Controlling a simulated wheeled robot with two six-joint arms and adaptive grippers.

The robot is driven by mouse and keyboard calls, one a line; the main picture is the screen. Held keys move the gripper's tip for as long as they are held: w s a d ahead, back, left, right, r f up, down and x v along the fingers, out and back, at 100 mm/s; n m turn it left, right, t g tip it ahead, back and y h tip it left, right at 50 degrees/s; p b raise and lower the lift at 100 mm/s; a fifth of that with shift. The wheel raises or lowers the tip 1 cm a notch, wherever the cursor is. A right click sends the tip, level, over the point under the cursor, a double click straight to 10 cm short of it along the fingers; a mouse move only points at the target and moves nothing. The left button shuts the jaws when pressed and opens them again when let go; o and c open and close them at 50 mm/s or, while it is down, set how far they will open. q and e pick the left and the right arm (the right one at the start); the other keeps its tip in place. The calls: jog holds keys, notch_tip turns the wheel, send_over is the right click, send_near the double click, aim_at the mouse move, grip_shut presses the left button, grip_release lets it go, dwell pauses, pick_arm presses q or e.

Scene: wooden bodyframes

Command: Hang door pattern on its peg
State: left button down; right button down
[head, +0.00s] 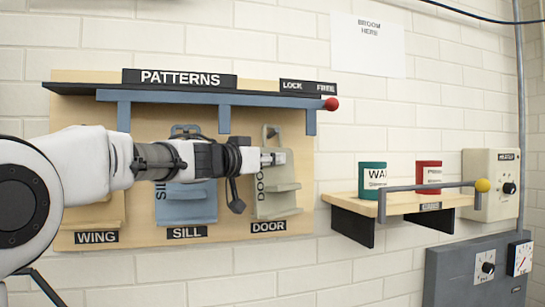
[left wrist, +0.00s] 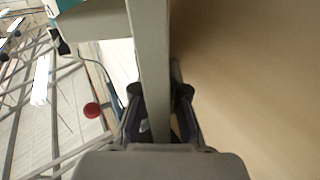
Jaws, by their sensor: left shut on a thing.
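The door pattern (head: 283,198) is a pale grey-beige stepped piece with dark lettering. It is upright in front of the patterns board, just above the DOOR label (head: 268,226). My left gripper (head: 272,158) reaches in from the left and is shut on the pattern's upper part. In the left wrist view the pattern (left wrist: 149,65) runs as a long bar between the fingers (left wrist: 160,110). The pattern's narrow top (head: 271,132) shows near the board. I cannot tell whether the peg passes through it. My right gripper is out of view.
The blue-grey sill pattern (head: 190,205) hangs to the left, partly behind my arm. A blue-grey locking rail (head: 190,98) with a red knob (head: 331,104) crosses above. A shelf (head: 350,205) with a teal can (head: 372,176) and a red can (head: 428,174) is at right.

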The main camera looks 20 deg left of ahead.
pick_arm(q)
jog(key=shift+w, duration=0.1)
jog(key=c, duration=1.2)
grip_release()
jog(key=shift+f, duration=0.1)
jog(key=shift+o, duration=0.3)
jog(key=shift+w+a, duration=0.15)
jog(key=shift+w, duration=0.1)
jog(key=shift+s, duration=0.1)
